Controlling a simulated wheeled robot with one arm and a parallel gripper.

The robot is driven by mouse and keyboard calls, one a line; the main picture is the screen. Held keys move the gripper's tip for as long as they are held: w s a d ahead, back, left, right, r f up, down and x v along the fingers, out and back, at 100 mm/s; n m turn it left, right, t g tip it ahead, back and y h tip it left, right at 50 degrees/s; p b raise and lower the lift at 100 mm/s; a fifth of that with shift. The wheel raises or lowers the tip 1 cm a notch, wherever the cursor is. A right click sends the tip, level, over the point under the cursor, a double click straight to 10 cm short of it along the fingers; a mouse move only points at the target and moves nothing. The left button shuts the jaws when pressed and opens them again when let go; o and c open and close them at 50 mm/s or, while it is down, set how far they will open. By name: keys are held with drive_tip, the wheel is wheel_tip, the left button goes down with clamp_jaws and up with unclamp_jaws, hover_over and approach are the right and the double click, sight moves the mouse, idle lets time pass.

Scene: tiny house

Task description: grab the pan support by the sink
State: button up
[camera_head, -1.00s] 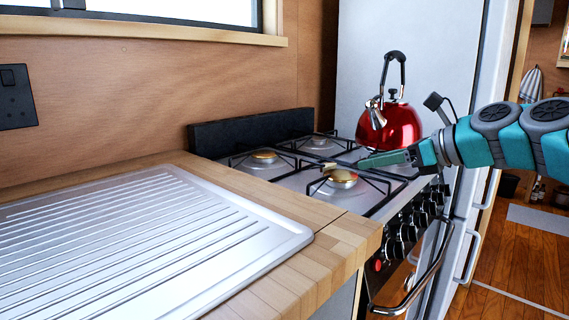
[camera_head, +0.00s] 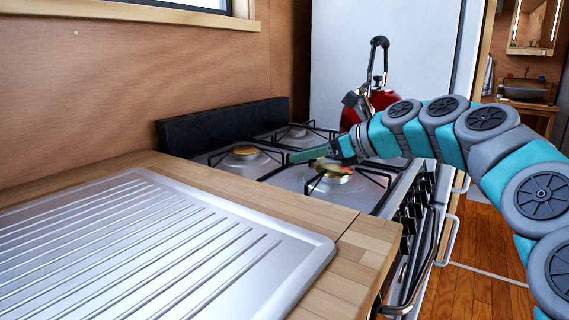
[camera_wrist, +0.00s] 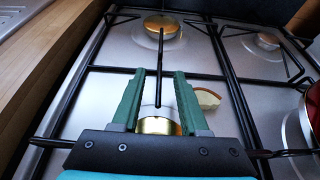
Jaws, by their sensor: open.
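The pan support (camera_wrist: 158,48) is a black wire frame over the stove burners nearest the ribbed metal draining board (camera_head: 150,235). My gripper (camera_wrist: 160,72) is open above the stove, pointing toward the back-left burner. In the wrist view its two green fingers stand on either side of one thin black bar of the support. I cannot tell whether they touch it or how far down they reach. The gripper also shows in the head view (camera_head: 298,156), over the near burners. The sink basin itself is not in view.
A red kettle (camera_head: 382,100) stands at the far right of the stove, behind my arm. A small cream and brown piece (camera_wrist: 207,98) lies beside the front brass burner (camera_wrist: 158,125). A wooden counter (camera_head: 350,255) borders the stove. A dark back panel (camera_head: 215,125) rises behind it.

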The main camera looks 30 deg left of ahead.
drive_tip(key=shift+x, duration=1.05)
drive_tip(key=shift+s, duration=0.1)
clamp_jaws()
drive_tip(key=shift+r, duration=0.1)
idle(0.4)
